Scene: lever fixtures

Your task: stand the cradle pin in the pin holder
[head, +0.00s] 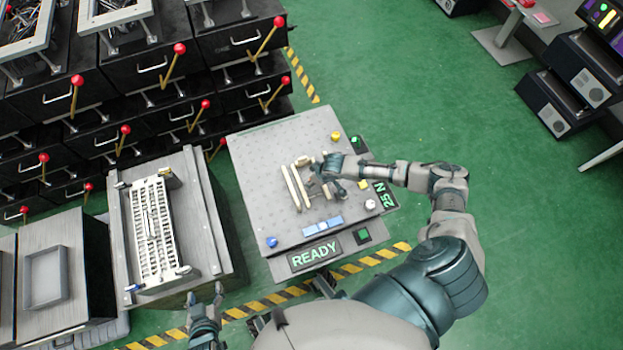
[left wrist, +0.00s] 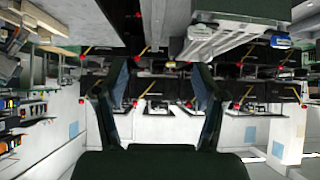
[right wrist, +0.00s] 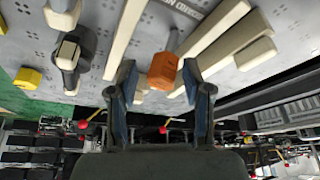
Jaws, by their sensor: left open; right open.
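In the right wrist view, an orange block (right wrist: 163,70) with a grey rod behind it sits between the fingertips of my right gripper (right wrist: 158,82); it looks like the pin, but I cannot be sure. The fingers are open, with a gap on each side of it. In the head view my right gripper (head: 325,172) is over the grey perforated plate (head: 262,185), beside cream bars (head: 291,188), and hides what is under it. A dark upright piece with a cream top (right wrist: 68,52) may be the holder; I cannot tell. My left gripper (head: 206,299) is open and empty, low at the left fixture's front edge.
A cream rack (head: 153,232) lies on the left fixture. Black drawers with red-knobbed levers (head: 180,48) stand behind.

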